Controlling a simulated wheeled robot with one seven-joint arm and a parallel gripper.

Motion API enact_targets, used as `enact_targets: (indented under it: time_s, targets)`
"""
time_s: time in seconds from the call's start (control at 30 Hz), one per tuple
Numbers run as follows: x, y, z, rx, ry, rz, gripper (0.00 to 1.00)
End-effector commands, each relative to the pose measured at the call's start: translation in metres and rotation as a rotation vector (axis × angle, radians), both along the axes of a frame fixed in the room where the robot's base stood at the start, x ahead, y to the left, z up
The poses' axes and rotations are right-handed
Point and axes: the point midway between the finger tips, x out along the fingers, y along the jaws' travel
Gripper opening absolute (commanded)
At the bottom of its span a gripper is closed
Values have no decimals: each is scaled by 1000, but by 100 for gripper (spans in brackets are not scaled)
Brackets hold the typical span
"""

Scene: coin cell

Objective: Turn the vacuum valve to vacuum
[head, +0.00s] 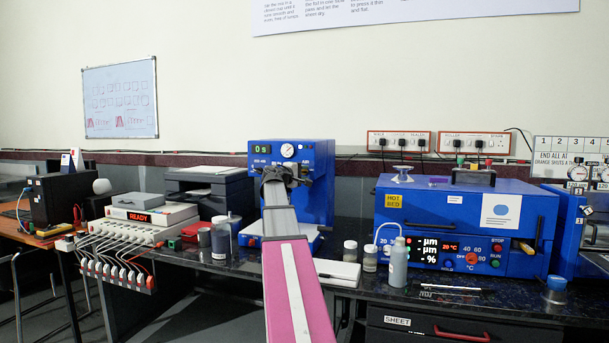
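My arm reaches up from the bottom centre to a blue machine (319,190) on the dark bench. The machine has a green digital display (261,149), a round dial gauge (288,151) and small white labels, one of which seems to read AIR. My dark gripper (280,174) is in front of the machine's face, just below the gauge. I cannot make out a valve handle; the gripper covers that part of the panel. Whether the fingers touch anything, or are open or shut, cannot be told from here.
A wide blue oven-like box (462,207) with displays stands to the right. Jars, a wash bottle (397,264) and a white box (337,273) sit on the bench (500,301) between.

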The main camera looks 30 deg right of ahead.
Motion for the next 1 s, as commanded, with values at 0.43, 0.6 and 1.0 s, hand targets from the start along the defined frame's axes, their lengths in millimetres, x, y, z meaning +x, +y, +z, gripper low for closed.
enact_targets:
  time_s: [0.43, 0.6, 1.0]
  targets:
    - [-27, 75, 0, 0, -1, 1, 38]
    - [-31, 91, 0, 1, -1, 0, 38]
    - [-31, 94, 0, 1, 0, -1, 38]
